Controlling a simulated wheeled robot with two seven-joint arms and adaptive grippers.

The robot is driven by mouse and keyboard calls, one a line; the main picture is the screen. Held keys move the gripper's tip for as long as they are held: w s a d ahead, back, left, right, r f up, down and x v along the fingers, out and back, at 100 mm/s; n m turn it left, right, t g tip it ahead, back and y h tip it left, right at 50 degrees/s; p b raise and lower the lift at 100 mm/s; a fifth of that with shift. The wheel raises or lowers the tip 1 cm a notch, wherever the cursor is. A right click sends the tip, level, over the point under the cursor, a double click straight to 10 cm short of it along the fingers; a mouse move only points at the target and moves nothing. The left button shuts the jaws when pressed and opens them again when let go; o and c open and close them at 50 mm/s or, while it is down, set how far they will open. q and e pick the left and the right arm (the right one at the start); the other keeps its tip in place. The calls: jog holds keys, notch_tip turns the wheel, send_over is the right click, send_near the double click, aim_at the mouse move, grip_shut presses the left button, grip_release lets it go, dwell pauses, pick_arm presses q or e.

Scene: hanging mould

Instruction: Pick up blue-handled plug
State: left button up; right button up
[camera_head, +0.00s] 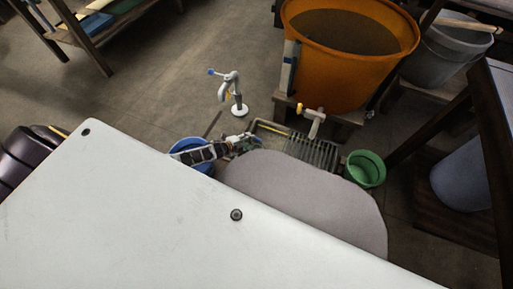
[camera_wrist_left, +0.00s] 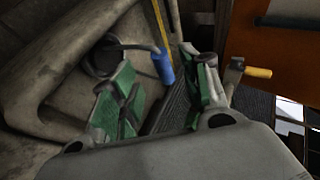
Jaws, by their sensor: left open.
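In the left wrist view a short blue cylindrical handle (camera_wrist_left: 163,66) shows just beyond and between my fingertips. A grey rod seems to lead from it to a dark round part at its left; I take this as the blue-handled plug. My left gripper (camera_wrist_left: 157,90) is open, with green finger pads on both sides and nothing seen between them. In the head view my left gripper (camera_head: 250,143) is low over the left end of a slatted trough (camera_head: 310,150). My right gripper is not in view.
An orange tub (camera_head: 345,75) with a yellow-handled tap (camera_head: 311,118) stands behind the trough. A blue-tipped white stand (camera_head: 236,95) is behind my gripper. A blue bucket (camera_head: 190,148) is left of the trough, a green bucket (camera_head: 365,168) right. Open floor lies at the left.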

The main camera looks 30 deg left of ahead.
aim_at(255, 139)
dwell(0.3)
pick_arm(q)
jog(key=shift+b+x, duration=1.8)
jog(key=shift+x, duration=0.8)
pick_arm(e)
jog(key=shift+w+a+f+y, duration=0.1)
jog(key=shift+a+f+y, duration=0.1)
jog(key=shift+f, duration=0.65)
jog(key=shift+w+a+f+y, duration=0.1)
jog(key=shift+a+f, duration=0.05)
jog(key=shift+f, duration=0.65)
pick_arm(q)
jog(key=shift+d+r, duration=0.1)
jog(key=shift+r, duration=0.05)
grip_shut()
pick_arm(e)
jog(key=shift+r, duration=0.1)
